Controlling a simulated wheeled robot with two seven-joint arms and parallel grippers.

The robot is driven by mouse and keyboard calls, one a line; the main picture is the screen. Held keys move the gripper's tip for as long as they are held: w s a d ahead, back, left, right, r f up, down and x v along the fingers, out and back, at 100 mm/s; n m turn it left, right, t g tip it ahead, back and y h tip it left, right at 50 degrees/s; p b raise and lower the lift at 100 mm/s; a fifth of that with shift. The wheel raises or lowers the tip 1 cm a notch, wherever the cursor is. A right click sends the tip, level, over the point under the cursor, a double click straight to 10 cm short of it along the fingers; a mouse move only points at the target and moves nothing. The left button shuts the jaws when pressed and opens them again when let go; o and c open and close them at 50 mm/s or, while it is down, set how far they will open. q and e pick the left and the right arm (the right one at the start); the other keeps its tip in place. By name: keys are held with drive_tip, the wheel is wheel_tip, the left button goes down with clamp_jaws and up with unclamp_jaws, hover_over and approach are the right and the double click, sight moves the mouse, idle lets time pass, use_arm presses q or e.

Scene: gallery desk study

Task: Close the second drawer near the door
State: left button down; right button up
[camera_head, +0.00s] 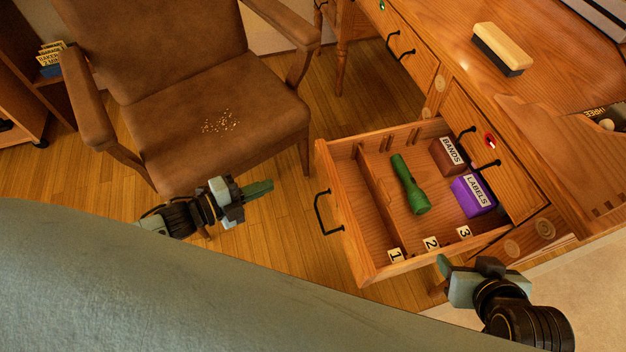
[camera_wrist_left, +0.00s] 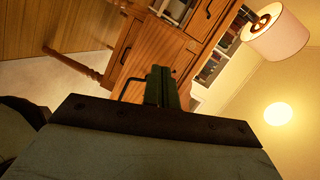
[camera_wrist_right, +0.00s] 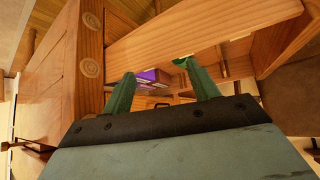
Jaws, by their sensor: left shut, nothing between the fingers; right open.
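An open wooden drawer (camera_head: 375,262) sticks out of the desk in the head view. It holds a green flashlight (camera_head: 409,184), a brown BANDS box (camera_head: 449,156) and a purple LABELS box (camera_head: 472,195). Number tags 1, 2 and 3 lie along its near side. Its black handle (camera_head: 325,212) is on the front panel at left. My left gripper (camera_head: 262,188) is shut and empty, left of the handle and apart from it. In the left wrist view its shut fingers (camera_wrist_left: 161,85) overlap a black handle. My right gripper (camera_head: 443,266) is open beside the drawer's near side; its fingers also show in the right wrist view (camera_wrist_right: 160,92).
A brown armchair (camera_head: 205,110) with crumbs on its seat stands left of the drawer. The desk (camera_head: 440,35) carries a wood-backed eraser (camera_head: 502,48). A closed drawer with a red mark (camera_head: 490,141) is above the open one. Bare floor (camera_head: 280,240) shows between chair and drawer.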

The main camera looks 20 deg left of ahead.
use_arm(q)
drive_tip(key=s+a+r+m+g+h, duration=0.1)
drive_tip(key=s+r+m+g+h, duration=0.1)
drive_tip(key=m+h, duration=0.25)
drive_tip(key=m+b, duration=0.2)
drive_tip(key=b, duration=0.1)
approach(327, 173)
drive_tip(key=shift+n, duration=0.25)
drive_tip(key=b+x, duration=0.1)
drive_tip(key=x, duration=0.5)
drive_tip(key=shift+d+f+b, duration=0.1)
drive_tip(key=shift+b, duration=0.3)
drive_tip(key=shift+w+d, duration=0.2)
drive_tip(key=shift+d, duration=0.05)
use_arm(e)
drive_tip(key=w+a+r+t+y, duration=0.2)
drive_tip(key=r+t, duration=0.4)
drive_tip(key=r, duration=0.3)
drive_tip(key=w+a+r+t+y, duration=0.2)
drive_tip(key=r+t, duration=0.3)
drive_tip(key=r, duration=0.4)
drive_tip(key=shift+w+a+r+n+t, duration=0.15)
drive_tip(key=shift+w+a+n+t, duration=0.2)
drive_tip(key=shift+w+a, duration=0.35)
use_arm(q)
drive_tip(key=shift+w+d, duration=0.1)
use_arm(e)
drive_tip(key=shift+d, duration=0.1)
